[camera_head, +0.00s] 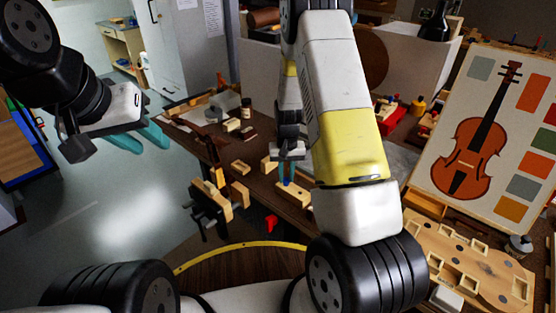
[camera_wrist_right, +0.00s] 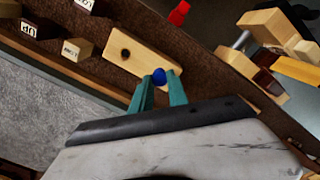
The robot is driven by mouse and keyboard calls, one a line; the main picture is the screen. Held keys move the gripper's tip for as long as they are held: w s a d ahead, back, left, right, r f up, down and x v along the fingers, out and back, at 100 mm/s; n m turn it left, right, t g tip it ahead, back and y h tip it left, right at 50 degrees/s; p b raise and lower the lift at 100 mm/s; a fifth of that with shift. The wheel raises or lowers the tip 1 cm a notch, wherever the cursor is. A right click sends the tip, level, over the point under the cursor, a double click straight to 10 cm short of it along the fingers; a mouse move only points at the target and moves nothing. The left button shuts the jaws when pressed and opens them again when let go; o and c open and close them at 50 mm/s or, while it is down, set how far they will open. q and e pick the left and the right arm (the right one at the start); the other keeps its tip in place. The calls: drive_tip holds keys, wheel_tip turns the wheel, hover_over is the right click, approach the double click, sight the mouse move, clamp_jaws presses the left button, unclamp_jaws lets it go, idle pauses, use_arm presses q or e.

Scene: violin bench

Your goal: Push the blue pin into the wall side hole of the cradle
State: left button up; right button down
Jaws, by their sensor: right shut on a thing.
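The cradle is a pale wooden block (camera_wrist_right: 143,56) on the brown bench; it also shows in the head view (camera_head: 297,196). One dark round hole (camera_wrist_right: 125,53) shows open towards its left end in the right wrist view. My right gripper (camera_wrist_right: 160,80) is shut on the blue pin (camera_wrist_right: 159,75), whose round end shows between the teal fingertips. The pin is over the cradle's other end; fingers and pin hide the spot, so I cannot tell whether it is in a hole. My left gripper (camera_head: 140,137) hangs empty above the floor, teal fingers apart.
Small lettered wood blocks (camera_wrist_right: 77,49) lie beside the cradle. A wooden clamp (camera_head: 212,198) sits at the bench edge, with a red piece (camera_head: 271,222) near the cradle. A violin picture board (camera_head: 478,140) and a pale wooden tray (camera_head: 465,262) stand at the right.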

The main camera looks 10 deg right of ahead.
sight(286, 178)
drive_tip(key=shift+r, duration=0.75)
idle(1.2)
drive_tip(key=shift+r, duration=1.25)
wheel_tip(286, 178, up, 7)
idle(0.5)
drive_tip(key=shift+s, duration=0.15)
